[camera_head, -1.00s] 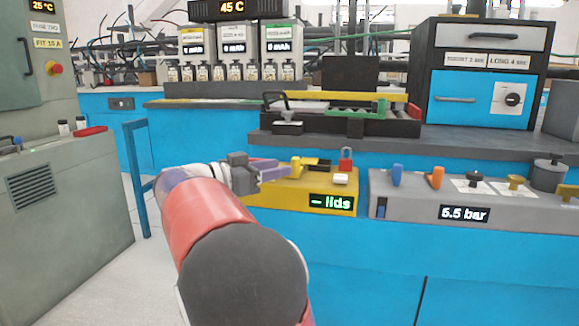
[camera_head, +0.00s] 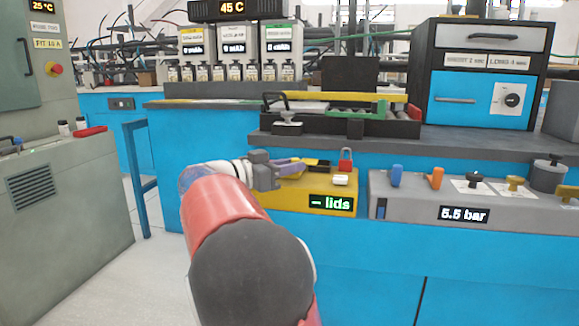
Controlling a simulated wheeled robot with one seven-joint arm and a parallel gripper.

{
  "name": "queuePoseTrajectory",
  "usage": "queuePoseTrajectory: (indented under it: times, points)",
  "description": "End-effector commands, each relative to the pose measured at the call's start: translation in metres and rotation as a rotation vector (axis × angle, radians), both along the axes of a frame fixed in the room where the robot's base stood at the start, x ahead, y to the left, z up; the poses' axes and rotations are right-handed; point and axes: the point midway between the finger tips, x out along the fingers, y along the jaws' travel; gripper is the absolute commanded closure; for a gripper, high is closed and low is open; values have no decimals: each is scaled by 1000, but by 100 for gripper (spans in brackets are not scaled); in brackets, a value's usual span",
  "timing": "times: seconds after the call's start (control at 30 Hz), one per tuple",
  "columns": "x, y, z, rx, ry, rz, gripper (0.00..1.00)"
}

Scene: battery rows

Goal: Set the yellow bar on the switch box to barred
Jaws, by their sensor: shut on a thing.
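The yellow switch box (camera_head: 278,199) stands at the front edge of the blue bench and carries a green "– lids" display (camera_head: 331,202). Its small yellow bar (camera_head: 292,170) is on the left part of the top, partly hidden between the purple fingers of my gripper (camera_head: 294,166). My gripper is shut on the bar, reaching in from the left. A black patch with yellow (camera_head: 318,163) lies just right of the fingers. A red padlock-shaped piece (camera_head: 345,160) and a white button (camera_head: 340,180) are further right on the box.
A grey box (camera_head: 415,202) with a "5.5 bar" display and several coloured knobs stands close to the right. Behind are a dark rack (camera_head: 395,128) with a long yellow strip and a blue-drawer cabinet (camera_head: 470,97). Open floor lies at the left.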

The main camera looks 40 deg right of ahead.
Motion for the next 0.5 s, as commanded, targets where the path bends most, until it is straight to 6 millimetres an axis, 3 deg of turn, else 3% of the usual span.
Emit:
queuePoseTrajectory:
  times: [0.17,0.5]
  points:
    - [0,0,0,0,0,0,100]
    - [21,18,-1,0,0,2,100]
